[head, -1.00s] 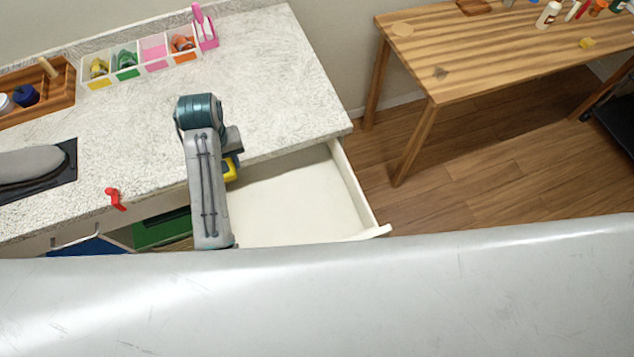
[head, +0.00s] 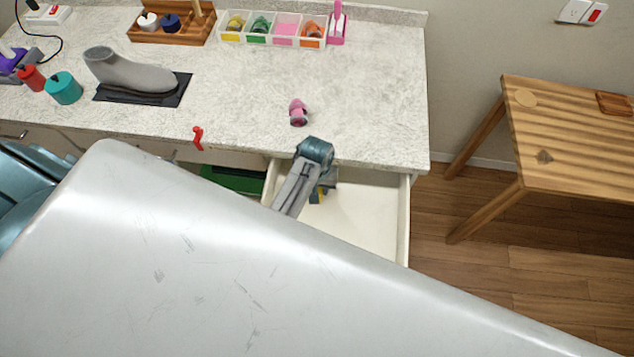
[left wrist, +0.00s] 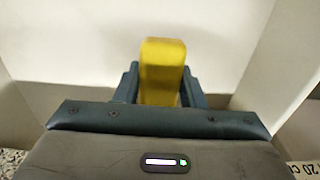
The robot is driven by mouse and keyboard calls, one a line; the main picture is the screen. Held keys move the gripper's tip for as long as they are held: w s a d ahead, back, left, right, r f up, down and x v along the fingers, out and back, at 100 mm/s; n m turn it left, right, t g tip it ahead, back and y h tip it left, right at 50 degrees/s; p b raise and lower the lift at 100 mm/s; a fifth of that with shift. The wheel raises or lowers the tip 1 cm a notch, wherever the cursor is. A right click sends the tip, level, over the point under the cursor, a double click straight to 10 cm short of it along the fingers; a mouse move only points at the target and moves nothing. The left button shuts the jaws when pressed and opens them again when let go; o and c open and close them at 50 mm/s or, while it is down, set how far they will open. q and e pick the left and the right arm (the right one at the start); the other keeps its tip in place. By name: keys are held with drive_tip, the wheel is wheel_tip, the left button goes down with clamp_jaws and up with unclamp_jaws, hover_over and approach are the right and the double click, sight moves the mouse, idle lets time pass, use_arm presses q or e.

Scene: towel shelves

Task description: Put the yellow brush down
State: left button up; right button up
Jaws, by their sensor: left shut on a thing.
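The yellow brush (left wrist: 162,70) stands out between the two fingers of my left gripper (left wrist: 160,88) in the left wrist view, and the gripper is shut on it. Only a yellow block-like end shows. In the head view my left gripper (head: 325,186) is over the left part of the open drawer (head: 372,212), with a small piece of yellow beside it. The wrist view shows pale drawer walls around the brush. I cannot tell whether the brush touches the drawer floor. My right gripper is not in view.
The drawer looks otherwise empty. Behind it, the counter (head: 370,90) holds a pink object (head: 298,113), a red hook-like piece (head: 198,138), a bin row (head: 258,42) and a grey form on a black mat (head: 135,75). A wooden table (head: 570,130) stands at the right.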

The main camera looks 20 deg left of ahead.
use_arm(q)
drive_tip(key=shift+f, duration=0.4)
wheel_tip(320, 180, down, 2)
drive_tip(key=shift+f+p, duration=0.1)
drive_tip(key=shift+p, duration=0.25)
drive_tip(key=shift+f, duration=0.7)
drive_tip(key=o, duration=1)
drive_tip(key=shift+c, duration=0.2)
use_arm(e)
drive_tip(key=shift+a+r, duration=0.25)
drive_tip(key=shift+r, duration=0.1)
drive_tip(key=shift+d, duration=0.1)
